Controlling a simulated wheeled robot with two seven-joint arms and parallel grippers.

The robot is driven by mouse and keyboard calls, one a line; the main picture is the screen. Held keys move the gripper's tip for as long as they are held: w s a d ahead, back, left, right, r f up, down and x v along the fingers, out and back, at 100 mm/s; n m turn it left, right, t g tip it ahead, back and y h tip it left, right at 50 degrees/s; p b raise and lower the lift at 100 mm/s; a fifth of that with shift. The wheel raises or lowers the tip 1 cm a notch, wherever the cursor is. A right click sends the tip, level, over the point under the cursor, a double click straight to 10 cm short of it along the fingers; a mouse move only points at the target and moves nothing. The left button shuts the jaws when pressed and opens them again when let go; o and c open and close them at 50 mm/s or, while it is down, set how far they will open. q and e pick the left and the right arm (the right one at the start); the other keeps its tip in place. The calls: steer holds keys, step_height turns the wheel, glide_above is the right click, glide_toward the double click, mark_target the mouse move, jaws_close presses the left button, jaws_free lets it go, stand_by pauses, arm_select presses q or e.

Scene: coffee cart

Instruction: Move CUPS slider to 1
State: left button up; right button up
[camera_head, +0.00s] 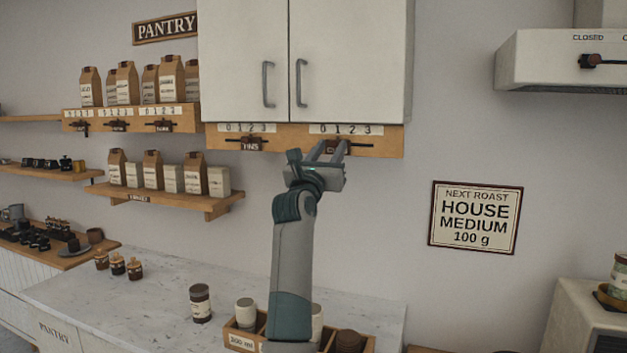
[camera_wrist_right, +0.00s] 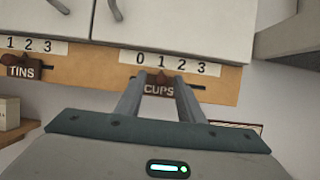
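The CUPS slider (camera_wrist_right: 159,88) is a dark brown block with a pale label on the wooden rail under the white cabinet. My right gripper (camera_head: 330,151) is raised to the rail. In the right wrist view its fingers (camera_wrist_right: 160,84) stand apart, one on each side of the slider. I cannot tell whether they touch it. In the head view the gripper partly hides the slider (camera_head: 335,147). My left gripper is not in view.
The TINS slider (camera_head: 251,143) is left on the same rail. The cabinet (camera_head: 345,60) with two handles is directly above. Below, the counter holds a wooden crate (camera_head: 240,340) and a dark canister (camera_head: 200,303). The wall right of the rail is clear down to a sign (camera_head: 475,217).

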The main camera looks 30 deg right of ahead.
arm_select(q)
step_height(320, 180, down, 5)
steer(key=b, duration=0.4)
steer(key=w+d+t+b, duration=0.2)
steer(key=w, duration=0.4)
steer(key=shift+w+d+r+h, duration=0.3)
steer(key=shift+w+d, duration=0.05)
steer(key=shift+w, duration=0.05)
arm_select(e)
steer(key=v, duration=1.6)
steer(key=shift+s+a, duration=0.1)
steer(key=shift+s, duration=0.05)
